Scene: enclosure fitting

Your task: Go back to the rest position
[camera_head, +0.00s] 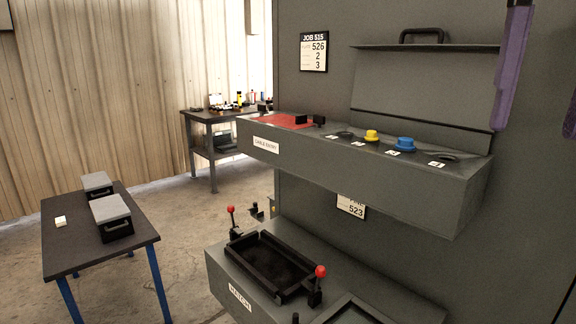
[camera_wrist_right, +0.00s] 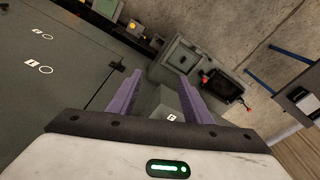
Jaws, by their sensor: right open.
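My right gripper (camera_head: 533,130) shows at the upper right of the head view as two purple fingers. The fingers are apart with nothing between them, in front of the dark grey wall. In the right wrist view the gripper (camera_wrist_right: 158,82) is also open and empty, with the enclosure shelves and floor beyond its fingers. The cable entry shelf (camera_head: 345,172) is to the left of and below the gripper in the head view. It carries a yellow cap (camera_head: 371,135) and a blue cap (camera_head: 405,143). My left gripper is not in view.
The lower hatch shelf (camera_head: 235,283) holds a black frame (camera_head: 272,266) and red-knobbed levers (camera_head: 320,271). A raised lid (camera_head: 425,85) stands behind the upper shelf. A dark table (camera_head: 70,248) at left holds two grey-lidded boxes (camera_head: 112,212). Floor between table and shelves is clear.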

